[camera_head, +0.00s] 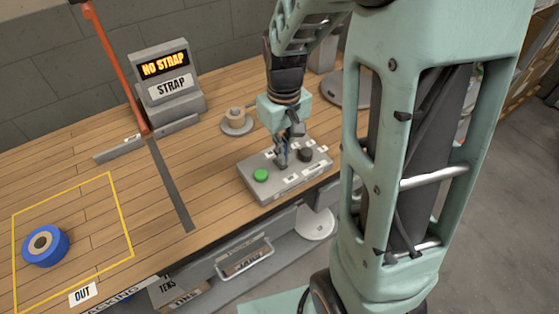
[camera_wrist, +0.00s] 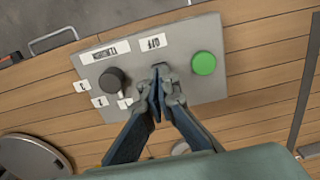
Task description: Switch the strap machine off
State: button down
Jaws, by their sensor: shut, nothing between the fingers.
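The grey control box (camera_head: 285,185) stands at the front edge of the wooden table; it also fills the upper middle of the wrist view (camera_wrist: 215,88). It carries a green button (camera_head: 261,175), right in the wrist view (camera_wrist: 203,63), and a black knob (camera_head: 305,155), left in the wrist view (camera_wrist: 114,80). A white OFF label (camera_wrist: 153,42) lies between them. My gripper (camera_head: 283,162) is shut and empty, pointing down over the box's middle. Its fingertips (camera_wrist: 160,82) hide most of a small grey part below the OFF label; I cannot tell contact or switch position.
The display unit (camera_head: 168,88) behind reads NO STRAP in lit letters. A red-orange arm (camera_head: 110,65) rises at left. A blue roll (camera_head: 46,246) lies in the yellow-outlined area; the table around it is clear.

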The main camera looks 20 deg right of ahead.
jog(key=shift+f+b, duration=0.9)
jog(key=shift+f, duration=0.25)
dwell(0.7)
jog(key=shift+s, duration=0.1)
jog(key=shift+r+p, duration=2.8)
jog(key=shift+r, duration=0.75)
